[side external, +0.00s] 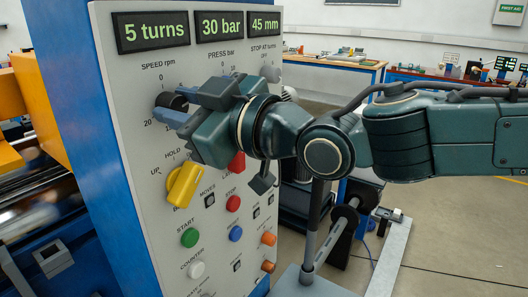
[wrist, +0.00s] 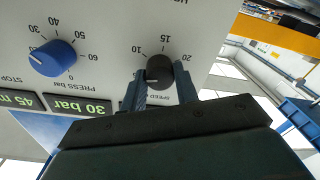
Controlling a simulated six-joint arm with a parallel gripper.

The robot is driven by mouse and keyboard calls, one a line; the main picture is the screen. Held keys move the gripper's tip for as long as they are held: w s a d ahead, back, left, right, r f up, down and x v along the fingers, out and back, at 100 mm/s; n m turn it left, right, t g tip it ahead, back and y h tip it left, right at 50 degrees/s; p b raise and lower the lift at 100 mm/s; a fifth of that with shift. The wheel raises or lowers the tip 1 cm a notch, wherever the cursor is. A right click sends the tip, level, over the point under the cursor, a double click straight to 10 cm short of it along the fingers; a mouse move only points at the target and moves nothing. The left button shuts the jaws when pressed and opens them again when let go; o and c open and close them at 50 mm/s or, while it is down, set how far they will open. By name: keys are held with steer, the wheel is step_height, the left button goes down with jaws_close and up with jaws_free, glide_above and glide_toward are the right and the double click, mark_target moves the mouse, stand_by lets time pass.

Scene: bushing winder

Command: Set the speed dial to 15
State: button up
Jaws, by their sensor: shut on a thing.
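The black speed dial (side external: 171,101) sits at the upper left of the grey control panel, under the "SPEED rpm" label. It also shows in the wrist view (wrist: 159,68), upside down, with 10, 15 and 20 printed around its far side. My gripper (wrist: 160,92) is shut on the dial, one finger at each side of it. In the side view my gripper (side external: 182,108) reaches the dial from the right and partly hides it and its scale.
A blue press dial (wrist: 51,58) is beside the speed dial. A yellow selector knob (side external: 185,184) lies below my gripper, with a green start button (side external: 189,237) and a red stop button (side external: 233,203) below. Displays (side external: 151,31) run along the panel's top.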

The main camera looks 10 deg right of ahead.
steer(key=m, duration=0.5)
steer(key=shift+m, duration=0.4)
steer(key=m, duration=0.4)
steer(key=shift+m, duration=0.3)
steer(key=m, duration=0.5)
steer(key=shift+w+m+t, duration=0.1)
steer(key=shift+m+t, duration=0.2)
steer(key=m, duration=0.5)
steer(key=shift+d+h, duration=0.1)
steer(key=shift+h, duration=0.2)
steer(key=o, duration=1)
steer(key=shift+f, duration=0.1)
steer(key=shift+d, duration=0.1)
